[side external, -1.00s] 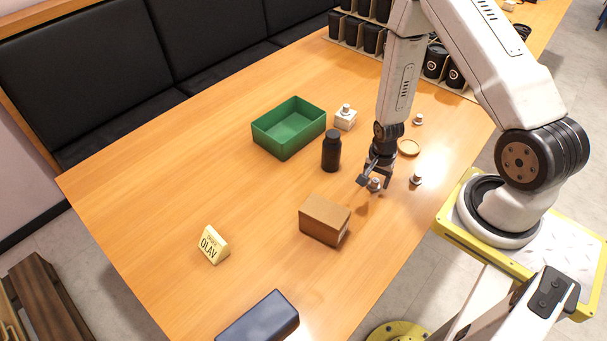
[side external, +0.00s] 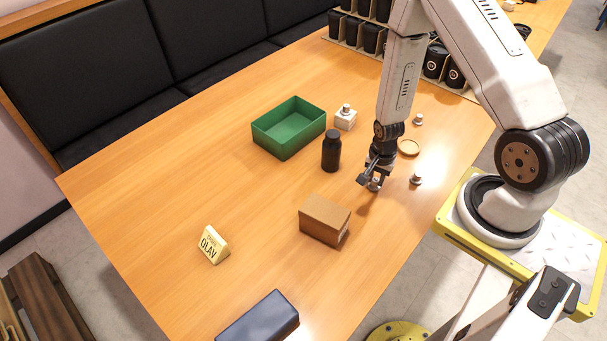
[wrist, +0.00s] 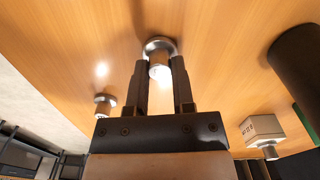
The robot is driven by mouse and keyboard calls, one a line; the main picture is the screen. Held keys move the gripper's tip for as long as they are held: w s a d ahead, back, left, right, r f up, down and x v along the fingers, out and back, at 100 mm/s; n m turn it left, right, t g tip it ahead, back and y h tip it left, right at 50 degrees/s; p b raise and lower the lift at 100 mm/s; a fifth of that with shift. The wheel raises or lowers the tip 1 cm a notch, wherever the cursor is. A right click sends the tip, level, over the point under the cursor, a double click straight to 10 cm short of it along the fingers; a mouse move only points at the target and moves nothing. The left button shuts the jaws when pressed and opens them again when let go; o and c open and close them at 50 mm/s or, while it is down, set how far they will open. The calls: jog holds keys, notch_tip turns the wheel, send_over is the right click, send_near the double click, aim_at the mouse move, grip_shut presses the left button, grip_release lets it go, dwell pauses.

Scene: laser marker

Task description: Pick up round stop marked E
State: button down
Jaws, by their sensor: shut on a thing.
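My gripper (side external: 371,180) points down at the table and is shut on a small metallic round stop (wrist: 158,45). In the wrist view the two fingers (wrist: 160,72) close on the stop's knob, with its wider round base beyond the fingertips. The stop is on or just above the table; I cannot tell which. No letter E is readable on it. Two similar stops stand on the table, one right of the gripper (side external: 416,179) and one farther back (side external: 418,120). Another knobbed piece sits on a white block (side external: 345,121).
A green tray (side external: 262,137), a black bottle (side external: 331,151) and a brown box (side external: 325,219) stand left of the gripper. A round wooden coaster (side external: 409,147) lies behind it. A name sign (side external: 213,245) and a dark blue case (side external: 258,318) are nearer. The left tabletop is clear.

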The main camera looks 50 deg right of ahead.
aim_at(376, 180)
notch_tip(376, 180, up, 10)
dwell(0.8)
dwell(0.7)
